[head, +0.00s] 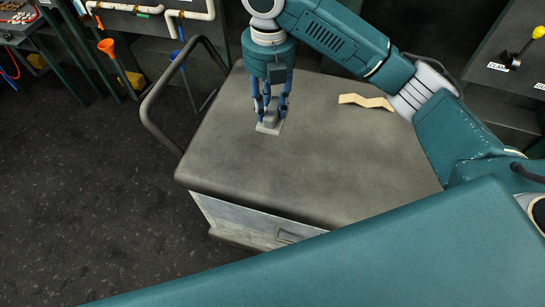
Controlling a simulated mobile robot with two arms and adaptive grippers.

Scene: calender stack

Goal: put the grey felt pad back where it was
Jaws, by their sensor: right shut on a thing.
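My right gripper (271,106) points down over the far left part of the grey cart top (310,165). It is shut on a small grey piece with a flat, paler square base, which looks like the grey felt pad (269,128). The fingers partly hide its upper part. The pad is at or just above the cart top; I cannot tell whether it touches. My left gripper is not in view.
A tan zigzag piece (367,101) lies on the cart top, right of the pad. A dark push handle (150,112) rises at the cart's left side. An orange funnel (106,46) stands farther left. The front middle of the cart top is clear.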

